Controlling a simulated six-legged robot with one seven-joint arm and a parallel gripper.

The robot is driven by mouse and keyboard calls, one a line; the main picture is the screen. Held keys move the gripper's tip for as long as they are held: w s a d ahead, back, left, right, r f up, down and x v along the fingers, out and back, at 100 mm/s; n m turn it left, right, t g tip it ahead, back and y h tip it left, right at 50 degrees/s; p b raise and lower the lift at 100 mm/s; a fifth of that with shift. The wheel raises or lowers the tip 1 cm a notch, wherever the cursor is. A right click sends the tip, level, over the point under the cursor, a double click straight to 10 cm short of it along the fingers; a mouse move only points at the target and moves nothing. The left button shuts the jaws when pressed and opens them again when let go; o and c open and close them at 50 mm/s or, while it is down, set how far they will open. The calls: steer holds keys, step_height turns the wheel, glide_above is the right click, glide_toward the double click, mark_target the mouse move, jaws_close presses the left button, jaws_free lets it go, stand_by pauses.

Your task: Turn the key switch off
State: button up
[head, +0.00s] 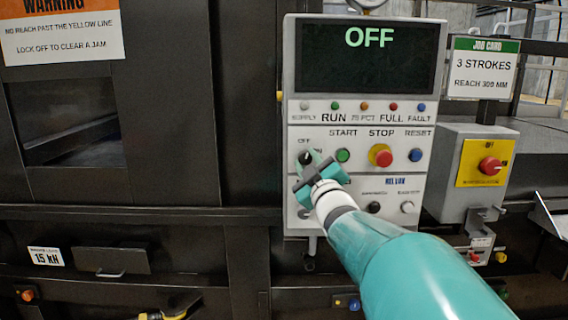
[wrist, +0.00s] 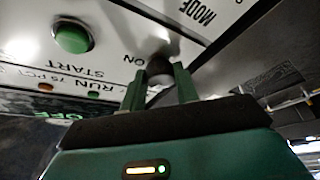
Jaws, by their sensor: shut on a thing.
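The key switch (head: 305,158) is a small dark knob at the left of the control panel (head: 296,217), below the printed word OFF. My gripper (head: 312,172) is at the switch, in front of the panel, and hides part of it. In the wrist view, the two green fingers (wrist: 160,88) are shut on the dark round key switch (wrist: 160,70), near the printed word ON. The panel's display (head: 367,58) reads OFF in green letters. The key's exact angle is hard to make out.
Right of the switch are a green START button (head: 343,155), a red STOP button (head: 381,155) and a blue RESET button (head: 415,155). A yellow-plated red rotary switch (head: 490,166) sits on a grey box to the right. A dark opening (head: 65,122) is at the left.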

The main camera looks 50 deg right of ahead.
steer(key=shift+r+n+y, duration=0.1)
steer(key=shift+n+y, duration=0.8)
steer(key=shift+n, duration=1.2)
steer(key=o, duration=1)
steer(key=shift+d, duration=0.1)
steer(key=shift+c, duration=0.2)
steer(key=shift+s, duration=0.1)
steer(key=v, duration=1.3)
steer(key=shift+s+a, duration=0.25)
steer(key=shift+s, duration=0.1)
steer(key=shift+r, duration=0.1)
